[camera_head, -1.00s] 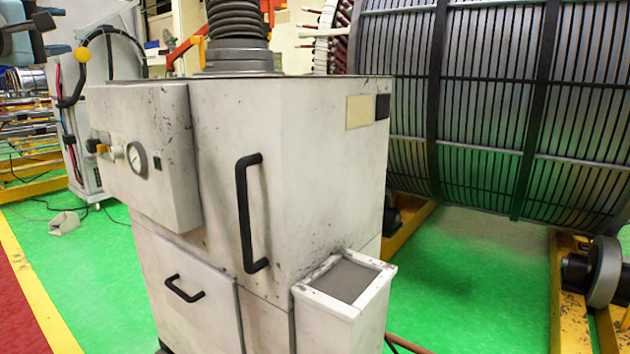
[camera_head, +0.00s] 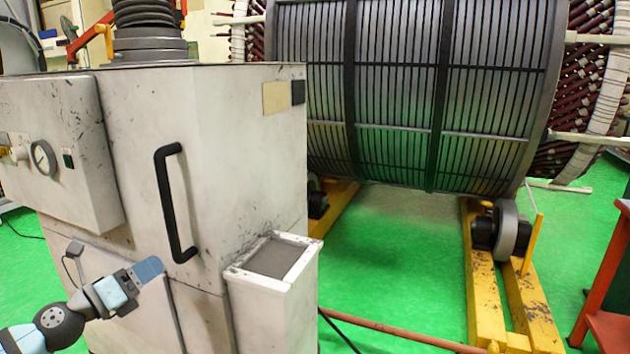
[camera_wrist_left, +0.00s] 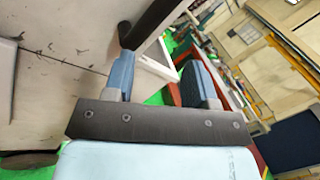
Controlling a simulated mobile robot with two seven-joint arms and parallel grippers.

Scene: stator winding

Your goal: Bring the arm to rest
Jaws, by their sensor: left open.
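My left gripper (camera_head: 150,268) reaches in from the lower left of the head view, in front of the white cabinet (camera_head: 250,130). It is below and left of the black upright handle (camera_head: 168,205) on the cabinet. In the left wrist view, my left gripper's two blue-grey fingers (camera_wrist_left: 160,75) stand apart, with nothing held between them. A dark bar (camera_wrist_left: 158,22), likely the handle, shows close to the left fingertip there; whether they touch I cannot tell. My right gripper is not in view.
A small open-topped box (camera_head: 272,305) juts from the cabinet's front right. A large slotted stator drum (camera_head: 400,90) rests on yellow roller stands (camera_head: 485,300) behind. Green floor (camera_head: 390,240) lies open between them. A red-orange frame (camera_head: 605,270) stands at the right edge.

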